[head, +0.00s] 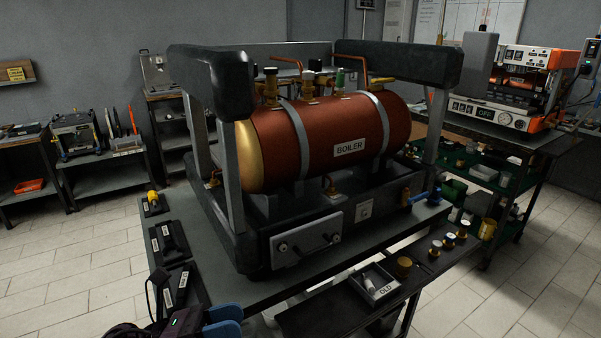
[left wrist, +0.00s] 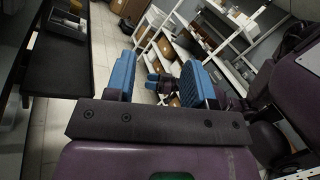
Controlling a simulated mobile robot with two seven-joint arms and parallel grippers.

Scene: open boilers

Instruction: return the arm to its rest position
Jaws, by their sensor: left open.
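My left gripper (head: 223,318) shows at the bottom left of the head view, its blue fingers low beside the near left side of the boiler bench. In the left wrist view my left gripper (left wrist: 160,70) is open, its two blue fingers wide apart with nothing held between them. It points past the bench toward shelves and the tiled floor. Small dark and blue parts show between the fingers farther off; I cannot tell what they are.
The red boiler (head: 318,137) stands in a dark frame (head: 215,82) on the bench. Black trays (head: 181,287) line the bench's left edge, close to my left gripper. A box marked OLD (head: 375,282) sits on a front shelf. White shelves (left wrist: 222,35) stand beyond my left fingers.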

